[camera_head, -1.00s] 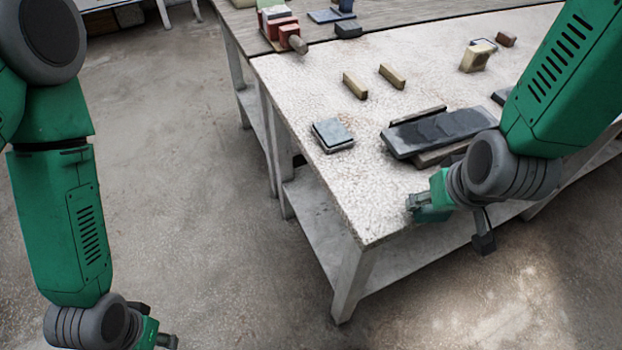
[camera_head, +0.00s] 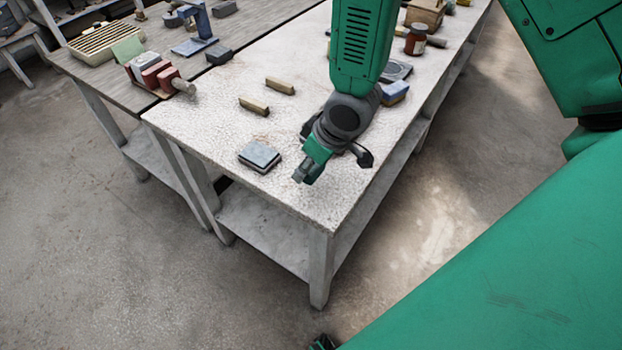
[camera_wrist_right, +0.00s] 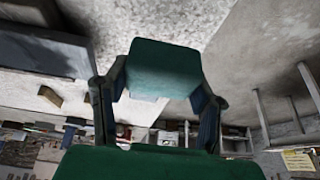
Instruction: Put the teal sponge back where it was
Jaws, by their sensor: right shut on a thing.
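The teal sponge (camera_wrist_right: 165,68) is a flat block in the right wrist view, pinched between the two dark fingers of my right gripper (camera_wrist_right: 158,103). In the head view my right arm comes down from the top, and its gripper (camera_head: 303,173) is over the light table near its front corner. In that view I cannot clearly tell the sponge from the green of the gripper. The grey-blue stack (camera_head: 260,155) lies to the left of the gripper, apart from it. My left gripper does not show.
Two yellowish blocks (camera_head: 254,106) (camera_head: 280,86) lie farther back on the light table (camera_head: 205,120). A blue-and-yellow block (camera_head: 395,92) and brown jar (camera_head: 416,39) stand right.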

